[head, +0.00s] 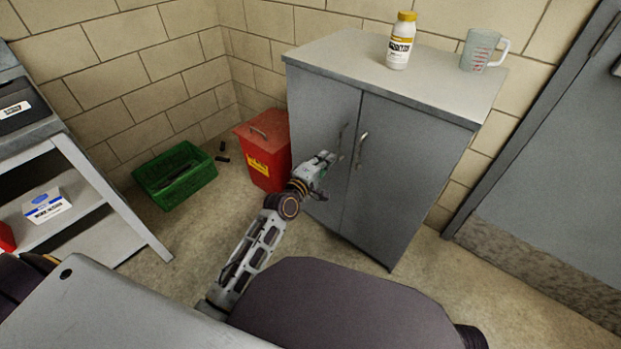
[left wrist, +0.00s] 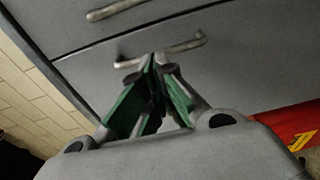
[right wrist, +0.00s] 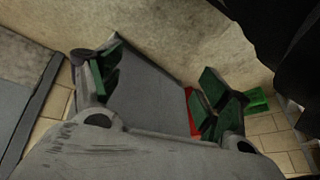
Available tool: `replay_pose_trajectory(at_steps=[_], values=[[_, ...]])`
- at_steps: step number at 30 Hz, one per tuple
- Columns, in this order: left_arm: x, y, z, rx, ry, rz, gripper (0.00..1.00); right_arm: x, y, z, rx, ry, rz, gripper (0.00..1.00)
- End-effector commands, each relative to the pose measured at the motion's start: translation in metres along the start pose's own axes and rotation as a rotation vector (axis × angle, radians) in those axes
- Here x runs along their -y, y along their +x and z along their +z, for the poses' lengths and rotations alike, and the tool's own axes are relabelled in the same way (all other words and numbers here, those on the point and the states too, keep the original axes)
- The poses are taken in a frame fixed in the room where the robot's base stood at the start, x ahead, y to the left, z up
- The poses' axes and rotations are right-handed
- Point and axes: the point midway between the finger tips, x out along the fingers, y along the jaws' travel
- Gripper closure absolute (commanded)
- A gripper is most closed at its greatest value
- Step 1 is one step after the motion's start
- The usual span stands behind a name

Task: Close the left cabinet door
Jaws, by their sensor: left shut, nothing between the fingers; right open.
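The grey cabinet (head: 400,190) stands against the wall in the head view. Its left door (head: 318,105) looks flush or nearly flush with the right door (head: 396,165); I cannot tell if a small gap is left. The left door's handle (head: 342,138) also shows in the left wrist view (left wrist: 185,46). My left gripper (head: 328,158) is shut and empty in front of the left door, just beside its handle. Its fingertips (left wrist: 158,60) overlap the handle in the left wrist view; contact is unclear. My right gripper (right wrist: 158,65) is open and empty, in the right wrist view only.
A red bin (head: 265,155) stands left of the cabinet, with a green crate (head: 178,180) beyond it. A white bottle (head: 399,45) and a measuring cup (head: 480,50) stand on the cabinet top. A shelf cart (head: 100,180) is at the left.

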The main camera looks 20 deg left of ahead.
Motion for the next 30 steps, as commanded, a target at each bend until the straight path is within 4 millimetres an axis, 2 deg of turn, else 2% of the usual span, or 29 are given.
replay_pose_trajectory(at_steps=[11,30], values=[[0.0,-0.019,0.002,0.001,0.0,-0.001,1.0,-0.002,-0.015,-0.012,0.002,-0.009,0.014,0.23],[0.0,-0.074,0.008,0.001,0.001,-0.003,1.0,-0.004,-0.045,-0.012,0.073,-0.02,0.046,0.23]])
